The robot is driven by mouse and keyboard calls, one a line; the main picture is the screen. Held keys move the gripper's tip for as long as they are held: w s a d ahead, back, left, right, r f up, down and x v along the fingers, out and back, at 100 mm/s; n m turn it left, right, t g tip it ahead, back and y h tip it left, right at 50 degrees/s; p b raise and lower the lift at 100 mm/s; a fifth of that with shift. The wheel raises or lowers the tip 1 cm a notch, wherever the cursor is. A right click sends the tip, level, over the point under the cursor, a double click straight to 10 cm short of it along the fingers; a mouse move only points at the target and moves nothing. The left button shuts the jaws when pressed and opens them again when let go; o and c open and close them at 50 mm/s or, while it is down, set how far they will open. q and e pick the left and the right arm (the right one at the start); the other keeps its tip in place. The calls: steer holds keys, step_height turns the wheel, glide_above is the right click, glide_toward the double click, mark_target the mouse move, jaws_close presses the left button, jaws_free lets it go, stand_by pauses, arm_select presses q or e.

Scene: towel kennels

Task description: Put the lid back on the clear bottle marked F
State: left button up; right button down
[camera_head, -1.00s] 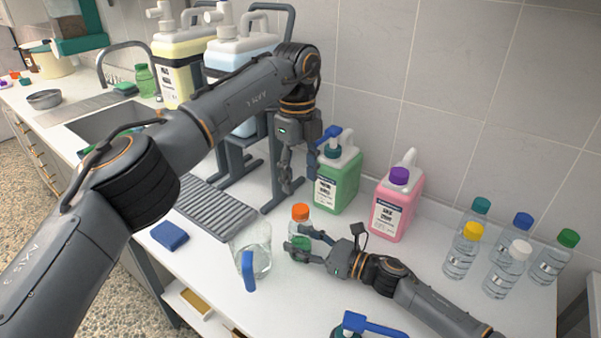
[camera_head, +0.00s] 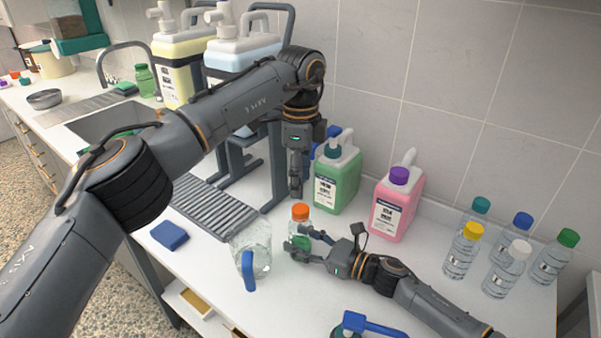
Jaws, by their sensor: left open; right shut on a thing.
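A small clear bottle with green in its lower part (camera_head: 299,228) stands upright on the counter. An orange lid (camera_head: 300,211) sits on its top; whether it is screwed tight cannot be told. My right gripper (camera_head: 300,248) is shut around the lower part of the bottle, from the right. My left gripper (camera_head: 296,192) is open and points down just above the orange lid, with a small gap or slight overlap in the picture. Its fingers look edge-on. Any letter F on the bottle is too small or hidden to read.
A green jug (camera_head: 338,182) and a pink jug (camera_head: 396,205) stand behind the bottle. A clear beaker (camera_head: 252,245) and a blue-handled brush (camera_head: 249,272) are close on its left. Several capped clear bottles (camera_head: 463,250) stand at right. A blue sponge (camera_head: 169,236) lies at left.

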mark_target(301, 208)
arm_select(q)
step_height(301, 208, down, 7)
steer(key=shift+f, duration=0.1)
stand_by(0.4)
